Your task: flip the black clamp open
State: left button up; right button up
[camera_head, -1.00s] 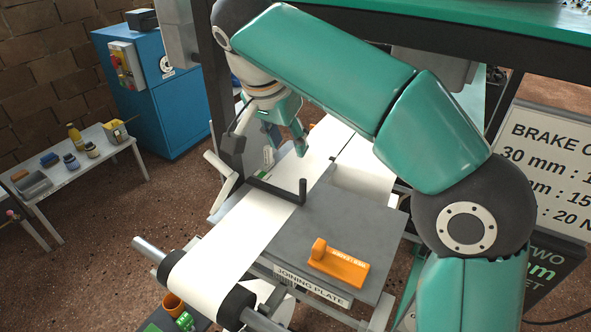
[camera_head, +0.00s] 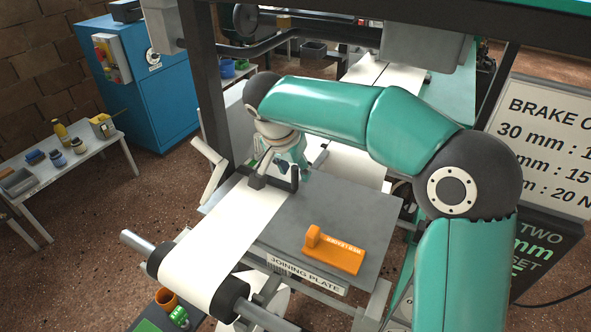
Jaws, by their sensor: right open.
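The black clamp (camera_head: 270,183) is a dark bar lying across the white paper strip (camera_head: 222,238), at the back left of the grey joining plate (camera_head: 340,210). Its upright end post (camera_head: 294,179) stands on the right, by the strip's edge. My right gripper (camera_head: 293,163) is open, just behind and above the clamp. Its arm partly covers it, and I cannot tell whether a finger touches the clamp. My left gripper is not in view.
An orange tool (camera_head: 337,254) sits on the front of the joining plate. The paper runs over a roller (camera_head: 228,300) at the front left. A white lever (camera_head: 212,168) and a dark frame post (camera_head: 203,95) stand left of the clamp.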

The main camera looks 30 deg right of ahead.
jog(key=shift+d+f, duration=0.15)
jog(key=shift+f, duration=0.25)
grip_shut()
jog(key=shift+w+r, duration=0.1)
